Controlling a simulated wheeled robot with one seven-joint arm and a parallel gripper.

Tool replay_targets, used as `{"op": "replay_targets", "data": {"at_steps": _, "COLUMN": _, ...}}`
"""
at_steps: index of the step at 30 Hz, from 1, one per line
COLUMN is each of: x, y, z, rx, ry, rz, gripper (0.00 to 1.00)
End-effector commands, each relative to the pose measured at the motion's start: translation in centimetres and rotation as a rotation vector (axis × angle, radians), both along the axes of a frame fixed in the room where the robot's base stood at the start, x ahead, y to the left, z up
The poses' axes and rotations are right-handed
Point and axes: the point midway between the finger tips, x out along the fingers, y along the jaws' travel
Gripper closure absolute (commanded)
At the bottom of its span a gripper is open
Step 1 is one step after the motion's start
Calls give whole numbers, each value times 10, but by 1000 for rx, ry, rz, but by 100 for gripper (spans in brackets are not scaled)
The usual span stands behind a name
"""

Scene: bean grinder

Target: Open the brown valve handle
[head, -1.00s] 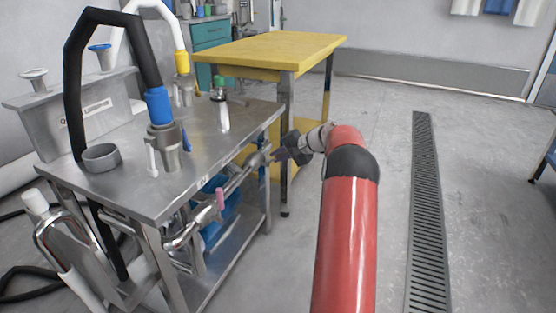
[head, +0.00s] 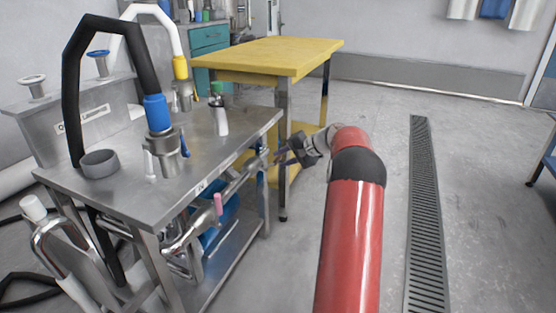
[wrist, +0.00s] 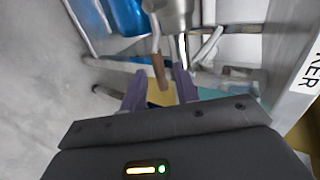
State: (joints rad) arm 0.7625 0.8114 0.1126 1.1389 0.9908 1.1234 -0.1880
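The brown valve handle (wrist: 159,70) shows in the wrist view, hanging beside a metal pipe fitting (wrist: 173,18). I cannot make the handle out clearly in the head view. My gripper (wrist: 160,78) has two purple-grey fingers spread apart, and the handle's end shows in the gap between them. I see no finger closed on it, and contact cannot be told. In the head view my gripper (head: 279,156) is at the right end of the steel table, close to the end of the metal pipe (head: 240,178) below the tabletop.
A steel table (head: 105,190) carries a grinder with a blue collar (head: 157,112) and a bottle (head: 220,120). A pink handle (head: 218,204) sits on the pipe below. A yellow table (head: 270,55) stands behind. The floor on the right is clear, with a drain grate (head: 424,210).

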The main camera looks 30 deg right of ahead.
Motion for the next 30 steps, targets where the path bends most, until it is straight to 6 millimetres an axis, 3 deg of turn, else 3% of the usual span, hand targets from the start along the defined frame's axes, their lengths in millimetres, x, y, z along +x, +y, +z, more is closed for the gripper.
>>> {"op": "replay_targets", "data": {"at_steps": 9, "x": -30, "y": -22, "z": 25, "rx": -2, "ry": 0, "rz": 0, "gripper": 69}}
{"op": "replay_targets", "data": {"at_steps": 30, "x": -33, "y": -23, "z": 26, "rx": -1, "ry": 1, "rz": 0, "gripper": 69}}
